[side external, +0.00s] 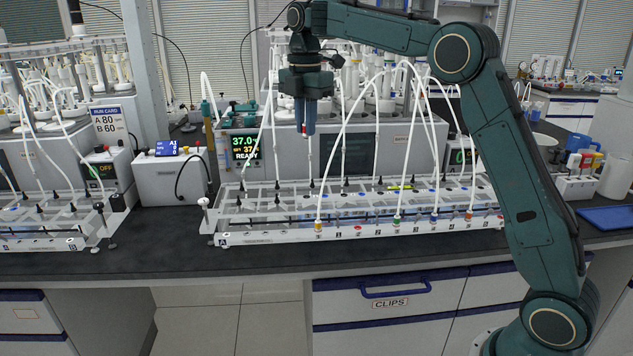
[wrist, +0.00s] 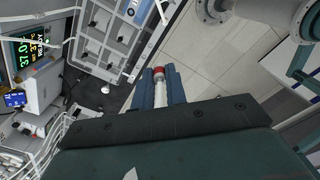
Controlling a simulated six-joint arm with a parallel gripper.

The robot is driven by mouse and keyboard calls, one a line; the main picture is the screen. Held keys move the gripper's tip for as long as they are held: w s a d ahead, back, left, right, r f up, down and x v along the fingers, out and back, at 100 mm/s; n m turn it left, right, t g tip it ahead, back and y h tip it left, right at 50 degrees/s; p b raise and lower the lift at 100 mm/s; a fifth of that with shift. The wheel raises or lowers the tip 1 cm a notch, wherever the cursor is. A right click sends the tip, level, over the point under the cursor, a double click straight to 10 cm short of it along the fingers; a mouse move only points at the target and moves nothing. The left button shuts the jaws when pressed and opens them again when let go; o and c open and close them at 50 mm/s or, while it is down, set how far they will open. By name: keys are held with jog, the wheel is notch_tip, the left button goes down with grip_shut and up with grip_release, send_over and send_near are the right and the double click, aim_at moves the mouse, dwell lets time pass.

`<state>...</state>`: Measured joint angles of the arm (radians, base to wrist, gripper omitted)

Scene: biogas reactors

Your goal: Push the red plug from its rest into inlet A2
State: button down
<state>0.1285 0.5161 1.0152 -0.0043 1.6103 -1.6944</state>
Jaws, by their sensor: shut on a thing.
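My gripper (side external: 305,130) is shut on the red plug (wrist: 158,71), held high above the rack in the side external view. In the side external view the fingers point down and mostly hide the plug. The long white rack (side external: 260,238), marked A at its front left corner, stands below on the dark bench. Its front rail has several small coloured fittings, one of them red (side external: 358,228). I cannot make out which inlet is A2.
White tubes (side external: 340,130) arch over the rack to the right of my gripper. A unit with a lit display (side external: 245,148) stands behind the rack. A second rack (side external: 60,235) is at the left. The front bench strip (side external: 250,262) is clear.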

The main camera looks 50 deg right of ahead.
jog(key=s+d, duration=0.9)
dwell(1.1)
jog(key=shift+f, duration=0.1)
jog(key=shift+f, duration=11.05)
